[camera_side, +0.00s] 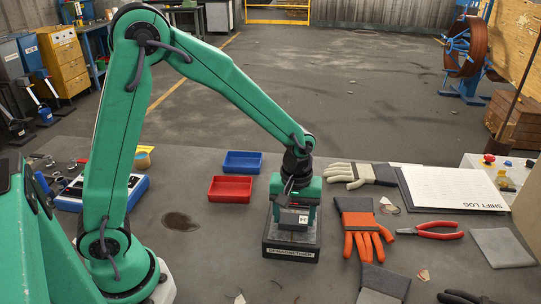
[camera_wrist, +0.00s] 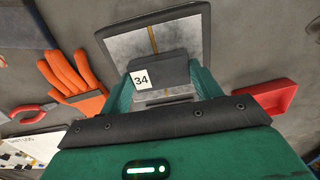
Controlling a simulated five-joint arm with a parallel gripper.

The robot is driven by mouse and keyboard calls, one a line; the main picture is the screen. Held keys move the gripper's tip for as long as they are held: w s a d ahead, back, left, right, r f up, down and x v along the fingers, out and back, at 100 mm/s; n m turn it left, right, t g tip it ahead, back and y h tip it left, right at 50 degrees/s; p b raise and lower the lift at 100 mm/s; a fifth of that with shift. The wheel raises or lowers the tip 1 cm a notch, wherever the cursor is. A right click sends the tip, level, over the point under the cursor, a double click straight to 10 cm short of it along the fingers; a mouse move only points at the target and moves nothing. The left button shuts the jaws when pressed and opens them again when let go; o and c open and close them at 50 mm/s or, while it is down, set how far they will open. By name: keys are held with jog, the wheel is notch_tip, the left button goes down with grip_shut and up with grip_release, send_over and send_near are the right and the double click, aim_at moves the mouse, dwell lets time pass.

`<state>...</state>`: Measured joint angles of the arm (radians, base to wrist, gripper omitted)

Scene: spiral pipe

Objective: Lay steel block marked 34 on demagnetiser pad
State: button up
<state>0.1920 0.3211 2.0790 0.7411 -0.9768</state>
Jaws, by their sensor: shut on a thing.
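The steel block marked 34 (camera_side: 292,217) is dark grey with a white number label. It also shows in the wrist view (camera_wrist: 172,71), label at its left end. My green gripper (camera_side: 294,208) is shut on it, with one finger at each end in the wrist view (camera_wrist: 163,74). The demagnetiser pad (camera_side: 290,252) is a dark box with lettering on its front. Its light grey top with a yellow stripe shows in the wrist view (camera_wrist: 183,33). The block is over the pad, low and level; I cannot tell whether it touches the top.
A red tray (camera_side: 230,189) and a blue tray (camera_side: 242,161) stand left of the pad. An orange glove (camera_side: 362,228), red-handled pliers (camera_side: 431,230) and a shift log (camera_side: 450,188) lie to the right. The bench front left of the pad is mostly clear.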

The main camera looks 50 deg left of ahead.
aim_at(293, 219)
dwell(0.3)
jog(key=o, duration=1.3)
jog(key=shift+f, duration=0.15)
jog(key=shift+c, duration=0.2)
notch_tip(293, 219, up, 12)
jog(key=shift+r, duration=0.2)
jog(key=shift+s+a, duration=0.1)
